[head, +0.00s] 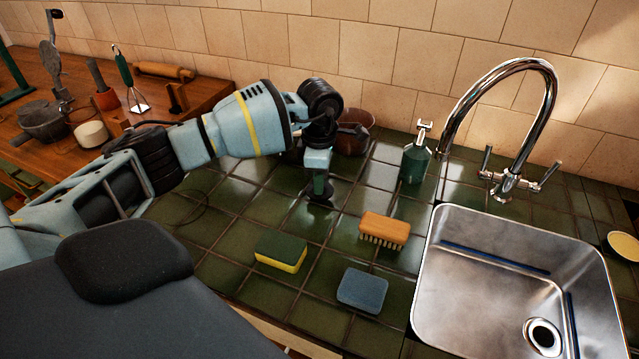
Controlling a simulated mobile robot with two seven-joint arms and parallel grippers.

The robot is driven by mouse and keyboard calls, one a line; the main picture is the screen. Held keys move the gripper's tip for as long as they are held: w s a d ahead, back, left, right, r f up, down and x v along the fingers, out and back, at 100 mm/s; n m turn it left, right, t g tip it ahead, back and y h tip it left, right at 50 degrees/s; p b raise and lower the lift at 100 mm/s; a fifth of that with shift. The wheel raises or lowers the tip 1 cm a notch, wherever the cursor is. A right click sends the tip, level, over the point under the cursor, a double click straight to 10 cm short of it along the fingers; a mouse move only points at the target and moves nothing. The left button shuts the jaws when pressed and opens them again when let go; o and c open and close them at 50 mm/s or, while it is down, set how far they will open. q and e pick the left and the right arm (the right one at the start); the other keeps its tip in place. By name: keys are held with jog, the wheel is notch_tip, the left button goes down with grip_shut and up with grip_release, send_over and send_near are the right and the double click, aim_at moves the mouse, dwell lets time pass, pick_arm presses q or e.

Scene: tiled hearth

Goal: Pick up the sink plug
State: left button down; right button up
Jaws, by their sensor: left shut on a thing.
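The sink plug (320,198) is a small dark round piece low at the tip of my left gripper, over the green tiled counter behind the sponges. My left gripper (318,184) points down and is shut on the plug. Its fingers hide the plug's upper part. I cannot tell whether the plug touches the tiles. My right gripper is not in view.
A wooden brush (384,229), a green-yellow sponge (281,250) and a blue-grey sponge (362,290) lie in front. A brown pot (354,138) stands close behind the gripper. A green soap bottle (415,162), tap (548,100) and steel sink (500,285) are at right.

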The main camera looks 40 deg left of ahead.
pick_arm(q)
notch_tip(320, 180, up, 9)
jog(key=shift+f, duration=0.1)
